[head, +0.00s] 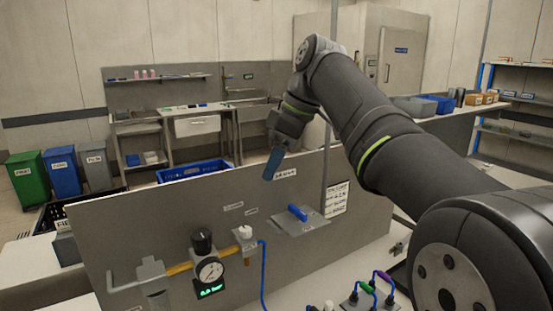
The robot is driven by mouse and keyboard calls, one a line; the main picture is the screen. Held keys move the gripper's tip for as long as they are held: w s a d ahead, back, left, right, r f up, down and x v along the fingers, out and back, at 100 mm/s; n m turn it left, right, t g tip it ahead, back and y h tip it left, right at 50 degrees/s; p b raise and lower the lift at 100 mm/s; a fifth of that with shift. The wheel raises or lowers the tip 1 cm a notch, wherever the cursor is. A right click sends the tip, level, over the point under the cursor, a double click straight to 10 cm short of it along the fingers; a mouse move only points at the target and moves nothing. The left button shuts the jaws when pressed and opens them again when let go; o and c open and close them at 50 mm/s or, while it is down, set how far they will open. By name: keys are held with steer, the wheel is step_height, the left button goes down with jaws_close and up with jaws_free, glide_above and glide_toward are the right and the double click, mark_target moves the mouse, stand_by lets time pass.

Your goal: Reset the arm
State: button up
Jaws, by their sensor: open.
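My arm reaches from the lower right up to the middle of the head view and bends down at its wrist. One blue finger shows; the other finger is hidden from this angle. The gripper looks open, and I see nothing held in it.
The panel carries a pressure gauge (209,270), a blue-handled plate (300,220) and a blue hose. A blue crate (195,171) stands behind it. Green, blue and grey bins (63,172) stand at the left. A counter with boxes lies at the right.

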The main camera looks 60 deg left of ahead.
mark_target(245, 229)
steer(key=shift+d+r, duration=0.1)
steer(key=shift+r, duration=0.15)
stand_by(0.5)
steer(key=x, duration=1.7)
steer(key=shift+f, duration=0.15)
